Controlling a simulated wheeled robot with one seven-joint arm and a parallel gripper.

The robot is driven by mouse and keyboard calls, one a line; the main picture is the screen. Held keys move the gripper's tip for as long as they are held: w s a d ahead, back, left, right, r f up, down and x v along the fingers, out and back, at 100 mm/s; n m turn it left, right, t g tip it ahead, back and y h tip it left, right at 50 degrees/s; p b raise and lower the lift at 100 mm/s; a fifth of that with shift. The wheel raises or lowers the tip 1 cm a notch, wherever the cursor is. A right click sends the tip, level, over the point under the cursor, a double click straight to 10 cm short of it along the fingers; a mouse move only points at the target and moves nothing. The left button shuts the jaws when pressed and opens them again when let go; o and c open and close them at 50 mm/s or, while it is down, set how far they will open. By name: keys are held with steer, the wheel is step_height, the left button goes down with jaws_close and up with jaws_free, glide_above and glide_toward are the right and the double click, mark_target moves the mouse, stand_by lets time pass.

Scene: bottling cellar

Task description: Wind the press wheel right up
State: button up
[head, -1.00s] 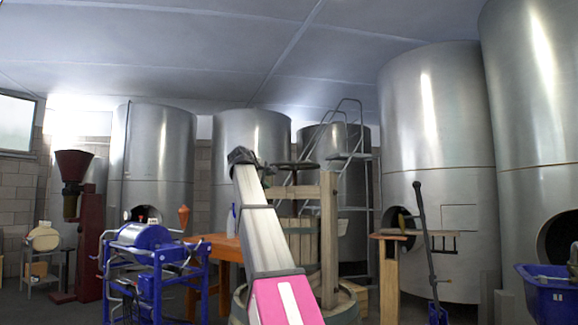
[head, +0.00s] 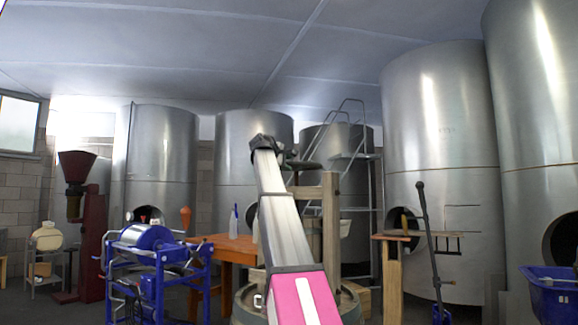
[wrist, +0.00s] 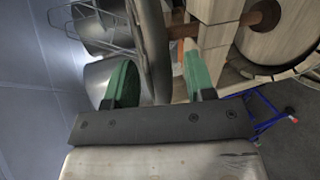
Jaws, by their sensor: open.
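The press wheel (head: 304,165) is a dark, flat handwheel on top of a wooden press. In the head view, my arm and gripper (head: 265,143) partly hide its left side. In the wrist view, the wheel (wrist: 151,50) shows nearly edge-on as a grey disc, with a brown screw shaft (wrist: 184,31) running from it to the press's wooden beam (wrist: 212,38). My gripper (wrist: 158,82) has green finger pads and is open. The wheel's edge lies in line with the gap between the fingers; I cannot tell whether either finger touches it.
The press's wooden post (head: 330,235) stands right of my arm. An orange table (head: 222,251) with a bottle (head: 234,222) is behind. A blue machine (head: 150,250) stands left, a wooden stand (head: 391,285) right. A metal ladder (head: 372,210) and steel tanks (head: 440,130) are behind.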

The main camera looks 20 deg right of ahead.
steer(key=shift+x, duration=0.95)
jaws_close()
